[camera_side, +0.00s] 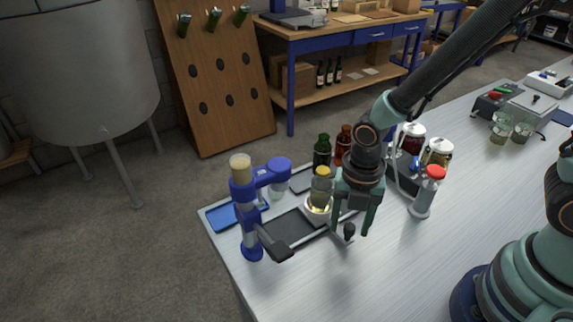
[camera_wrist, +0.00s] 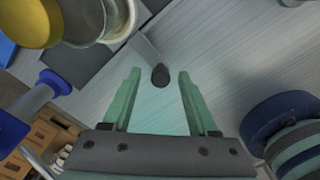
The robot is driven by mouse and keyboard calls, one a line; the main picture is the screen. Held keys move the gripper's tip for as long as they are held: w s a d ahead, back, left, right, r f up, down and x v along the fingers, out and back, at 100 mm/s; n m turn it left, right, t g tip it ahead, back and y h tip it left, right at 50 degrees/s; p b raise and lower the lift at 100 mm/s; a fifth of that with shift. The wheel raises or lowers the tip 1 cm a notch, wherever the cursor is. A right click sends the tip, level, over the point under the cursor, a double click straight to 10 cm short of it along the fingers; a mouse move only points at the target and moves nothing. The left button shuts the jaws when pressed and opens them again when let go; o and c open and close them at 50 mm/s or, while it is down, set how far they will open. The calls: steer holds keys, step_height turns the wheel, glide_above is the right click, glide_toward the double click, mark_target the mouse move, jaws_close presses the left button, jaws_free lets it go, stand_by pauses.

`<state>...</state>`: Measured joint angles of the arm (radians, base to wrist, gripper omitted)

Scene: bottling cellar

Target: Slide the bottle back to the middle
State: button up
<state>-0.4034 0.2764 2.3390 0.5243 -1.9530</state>
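The bottle (camera_side: 321,192), pale with yellowish contents and a yellow top, stands upright in a white round holder (camera_side: 311,214) on a dark flat track (camera_side: 290,226). In the wrist view the bottle's yellow top (camera_wrist: 30,22) and the holder's white rim (camera_wrist: 128,28) show at upper left. A grey strip (camera_wrist: 143,48) runs from beside the holder to a black knob (camera_wrist: 160,75), which also shows in the side view (camera_side: 349,232). My gripper (camera_side: 350,230) points down over the knob. Its fingers (camera_wrist: 158,77) are open, one on either side, with visible gaps.
A blue press-like stand (camera_side: 243,210) is left of the bottle, with its arm reaching toward the track. Dark green (camera_side: 322,150) and brown (camera_side: 343,142) bottles stand behind. A red-topped clear cylinder (camera_side: 427,190) stands right of my gripper. The front tabletop is clear.

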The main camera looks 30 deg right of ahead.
step_height(320, 180, up, 12)
stand_by(0.7)
steer(key=d+r+m+t, duration=0.2)
steer(key=d+r+m, duration=0.2)
steer(key=m, duration=0.9)
steer(key=d+r+m+t, duration=0.3)
steer(key=d+m, duration=0.5)
steer(key=m, duration=0.6)
steer(key=shift+w+r+t, duration=0.15)
steer(key=shift+r+t, duration=0.15)
steer(key=shift+r, duration=0.6)
